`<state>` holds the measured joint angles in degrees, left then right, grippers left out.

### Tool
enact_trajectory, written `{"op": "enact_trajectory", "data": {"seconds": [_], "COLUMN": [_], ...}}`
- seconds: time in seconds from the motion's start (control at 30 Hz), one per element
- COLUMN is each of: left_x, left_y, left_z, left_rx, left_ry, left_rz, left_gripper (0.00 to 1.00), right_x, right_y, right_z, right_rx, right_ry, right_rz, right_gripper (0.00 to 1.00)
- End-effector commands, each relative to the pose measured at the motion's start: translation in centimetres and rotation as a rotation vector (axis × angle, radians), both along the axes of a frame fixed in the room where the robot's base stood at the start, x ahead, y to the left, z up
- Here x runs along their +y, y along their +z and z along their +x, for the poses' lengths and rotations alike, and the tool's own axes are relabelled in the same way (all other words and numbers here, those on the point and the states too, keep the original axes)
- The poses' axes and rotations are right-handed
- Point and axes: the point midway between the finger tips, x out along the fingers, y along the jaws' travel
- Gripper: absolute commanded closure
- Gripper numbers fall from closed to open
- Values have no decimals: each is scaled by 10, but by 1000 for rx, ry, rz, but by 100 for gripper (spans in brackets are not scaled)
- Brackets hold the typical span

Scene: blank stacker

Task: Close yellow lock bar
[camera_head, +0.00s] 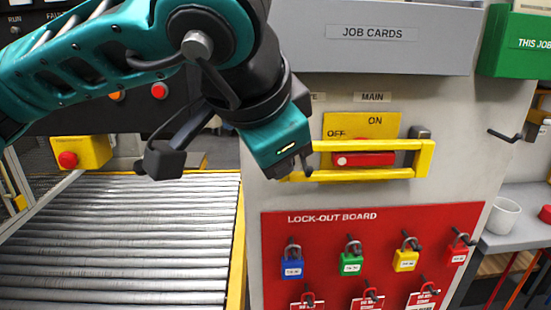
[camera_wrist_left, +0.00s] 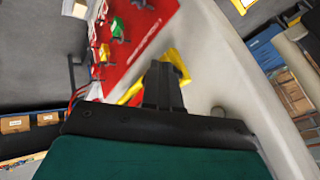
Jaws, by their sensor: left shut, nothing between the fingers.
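The yellow lock bar (camera_head: 425,160) is a U-shaped frame on the grey panel. Its two rails run above and below the red switch handle (camera_head: 375,159), and its closed end is at the right. The handle lies level in front of the yellow ON/OFF plate (camera_head: 362,125). My left gripper (camera_head: 300,168) is shut and empty at the bar's left end, hiding that end. In the left wrist view the fingers (camera_wrist_left: 163,88) stand in front of yellow parts of the bar (camera_wrist_left: 177,64). I cannot tell whether they touch it. My right gripper is not in view.
The red lock-out board (camera_head: 335,240) with several coloured padlocks hangs just below the bar. The grey JOB CARDS holder (camera_head: 375,45) is above. A roller conveyor (camera_head: 130,235) lies at the left. A black hook (camera_head: 503,135) and a white mug (camera_head: 504,216) are at the right.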

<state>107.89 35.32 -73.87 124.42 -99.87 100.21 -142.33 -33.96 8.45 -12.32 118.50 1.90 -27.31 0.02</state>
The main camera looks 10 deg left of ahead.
Motion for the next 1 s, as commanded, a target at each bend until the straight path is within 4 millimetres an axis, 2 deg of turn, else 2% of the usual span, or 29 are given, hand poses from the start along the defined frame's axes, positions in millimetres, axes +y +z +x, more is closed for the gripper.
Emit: {"op": "enact_trajectory", "data": {"seconds": [0.77,1.0], "left_x": [2,-5], "left_y": [1,1], "left_z": [4,-7], "left_rx": [-3,-4], "left_ry": [17,9], "left_rz": [1,3], "left_gripper": [100,100], "right_x": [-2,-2], "right_y": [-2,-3], "right_z": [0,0], "right_rx": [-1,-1], "right_ry": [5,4], "right_rz": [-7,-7], "right_gripper": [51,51]}}
